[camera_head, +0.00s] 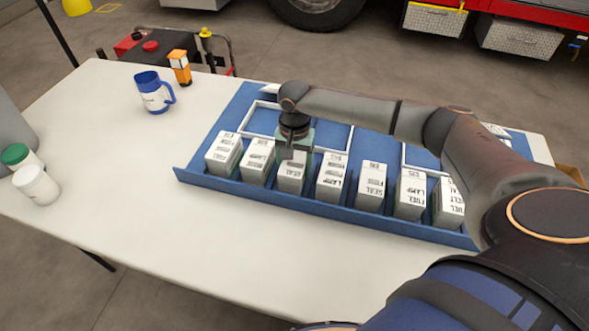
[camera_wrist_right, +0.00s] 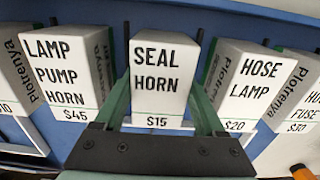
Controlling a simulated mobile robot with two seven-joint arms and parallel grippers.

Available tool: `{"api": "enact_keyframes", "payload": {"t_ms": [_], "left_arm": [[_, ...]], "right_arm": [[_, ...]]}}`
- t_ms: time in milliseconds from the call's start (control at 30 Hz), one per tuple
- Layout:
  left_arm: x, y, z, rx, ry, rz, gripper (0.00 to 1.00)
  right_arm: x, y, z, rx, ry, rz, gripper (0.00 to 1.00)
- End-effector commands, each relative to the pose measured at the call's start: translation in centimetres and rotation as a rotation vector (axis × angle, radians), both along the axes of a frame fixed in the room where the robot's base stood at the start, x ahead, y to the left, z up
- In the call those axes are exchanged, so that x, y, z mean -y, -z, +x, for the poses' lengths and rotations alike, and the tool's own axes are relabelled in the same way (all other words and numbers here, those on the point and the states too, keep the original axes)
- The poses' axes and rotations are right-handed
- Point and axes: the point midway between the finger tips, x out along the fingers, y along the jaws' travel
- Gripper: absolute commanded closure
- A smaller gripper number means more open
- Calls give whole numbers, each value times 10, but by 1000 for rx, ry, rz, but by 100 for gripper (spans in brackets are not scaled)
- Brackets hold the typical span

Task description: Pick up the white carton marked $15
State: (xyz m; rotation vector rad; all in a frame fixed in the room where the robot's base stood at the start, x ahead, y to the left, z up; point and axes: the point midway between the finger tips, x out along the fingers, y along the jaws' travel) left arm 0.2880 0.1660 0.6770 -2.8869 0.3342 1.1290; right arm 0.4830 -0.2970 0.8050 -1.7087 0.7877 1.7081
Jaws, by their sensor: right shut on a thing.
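The white carton marked $15 (camera_wrist_right: 158,82) reads "SEAL HORN" in the right wrist view and sits between the green fingers of my right gripper (camera_wrist_right: 161,95). The fingers are shut on its two sides. In the head view the same carton (camera_head: 291,180) is third from the left in a row of white cartons, under my right gripper (camera_head: 296,155). It looks upright and in line with the row; I cannot tell whether it is clear of the tray. My left gripper is not in view.
The blue tray (camera_head: 222,187) holds several similar cartons. Close neighbours are the $45 carton (camera_wrist_right: 65,72) and the $20 carton (camera_wrist_right: 245,85). A blue mug (camera_head: 152,95), an orange-and-black item (camera_head: 180,67) and white jars (camera_head: 37,186) stand left. The table's front (camera_head: 200,240) is clear.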

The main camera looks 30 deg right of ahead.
Motion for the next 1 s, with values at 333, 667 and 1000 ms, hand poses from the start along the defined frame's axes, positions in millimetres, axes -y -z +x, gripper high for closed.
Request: {"api": "enact_keyframes", "payload": {"t_ms": [333, 667, 1000], "left_arm": [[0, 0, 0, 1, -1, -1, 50], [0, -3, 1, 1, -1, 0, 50], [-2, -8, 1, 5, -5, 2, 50]], "right_arm": [[0, -1, 1, 2, 0, 1, 100], [0, -15, 2, 5, 1, 2, 100], [39, -79, 8, 6, 6, 1, 100]]}}
